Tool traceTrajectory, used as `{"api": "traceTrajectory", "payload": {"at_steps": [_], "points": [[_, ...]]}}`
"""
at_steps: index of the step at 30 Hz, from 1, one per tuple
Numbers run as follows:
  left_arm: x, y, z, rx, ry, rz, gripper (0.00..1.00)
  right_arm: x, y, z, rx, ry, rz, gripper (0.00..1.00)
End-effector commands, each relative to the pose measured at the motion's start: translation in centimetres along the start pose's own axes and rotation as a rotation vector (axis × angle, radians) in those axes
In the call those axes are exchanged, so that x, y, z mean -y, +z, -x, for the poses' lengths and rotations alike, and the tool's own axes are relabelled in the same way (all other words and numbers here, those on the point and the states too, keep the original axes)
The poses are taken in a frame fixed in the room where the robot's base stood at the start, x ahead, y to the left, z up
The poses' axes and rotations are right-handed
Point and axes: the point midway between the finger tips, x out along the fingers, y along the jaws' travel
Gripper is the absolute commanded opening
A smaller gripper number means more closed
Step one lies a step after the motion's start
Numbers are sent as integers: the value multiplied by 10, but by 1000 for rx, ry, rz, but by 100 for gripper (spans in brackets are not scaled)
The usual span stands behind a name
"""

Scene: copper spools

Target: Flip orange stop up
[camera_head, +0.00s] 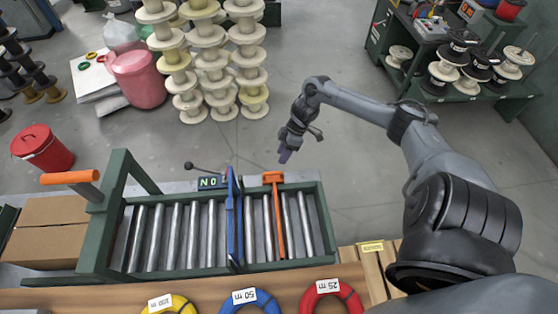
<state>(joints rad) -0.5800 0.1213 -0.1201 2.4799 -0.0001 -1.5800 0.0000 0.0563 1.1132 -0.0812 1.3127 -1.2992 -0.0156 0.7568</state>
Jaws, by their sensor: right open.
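The orange stop (278,218) is a thin bar lying across the rollers right of the middle of the conveyor, with a wider orange head (272,178) at the far rail. My right gripper (284,156) hangs beyond the far rail, just above and to the right of the orange head in the picture. It is open, seems empty and is apart from the stop. The gap between its fingers is hard to make out. My left gripper is not in view.
A blue stop (231,220) stands left of the orange one, beside a small green display (212,182). The roller conveyor (175,236) has a green frame. Yellow, blue and red coils (330,297) lie along the near edge. Stacked spools (212,70) stand on the floor behind.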

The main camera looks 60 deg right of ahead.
Motion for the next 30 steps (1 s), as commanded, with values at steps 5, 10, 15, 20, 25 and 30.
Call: {"api": "traceTrajectory", "payload": {"at_steps": [5, 10, 15, 20, 25, 30], "points": [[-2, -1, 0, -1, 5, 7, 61, 0, 1, 19, 1, -1, 1, 42], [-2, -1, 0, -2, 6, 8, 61, 0, 0, 26, 1, 0, -1, 42], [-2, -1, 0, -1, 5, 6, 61, 0, 0, 26, 0, -1, -1, 42], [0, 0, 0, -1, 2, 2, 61, 0, 0, 26, 0, -1, -1, 42], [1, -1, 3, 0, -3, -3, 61, 4, -2, 20, -1, 5, 18, 42], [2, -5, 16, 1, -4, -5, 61, 34, -18, -20, -11, 57, 130, 42]]}}
